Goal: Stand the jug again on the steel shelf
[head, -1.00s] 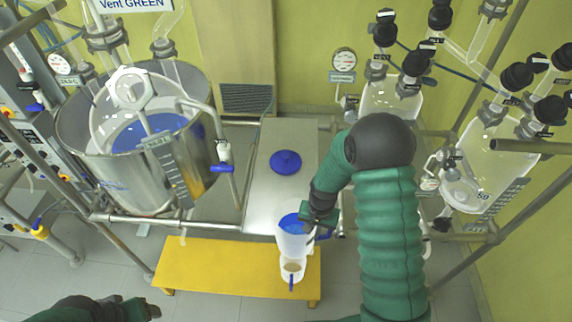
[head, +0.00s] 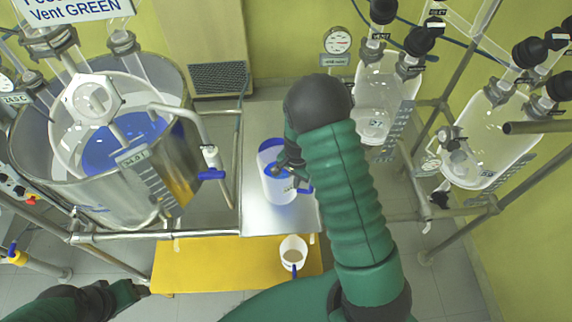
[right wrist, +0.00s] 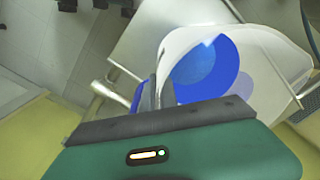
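The jug (head: 274,178), clear-white with blue inside and a blue handle, is upright over the steel shelf (head: 262,118). Whether its base touches the shelf I cannot tell. My right gripper (head: 293,172) is at the jug's right side and shut on its handle. In the right wrist view, the tilted-looking jug (right wrist: 245,60) is just beyond the fingers (right wrist: 155,94), with the blue handle (right wrist: 137,98) between or beside them. My left gripper (head: 138,289) is low at the left, away from the jug; its finger opening is unclear.
A small white cup (head: 293,250) with a blue handle stands on the yellow step (head: 215,264) in front of the shelf. A large steel reactor vessel (head: 100,150) is left of the shelf. Glass vessels (head: 378,105) stand to the right. The shelf's back part is clear.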

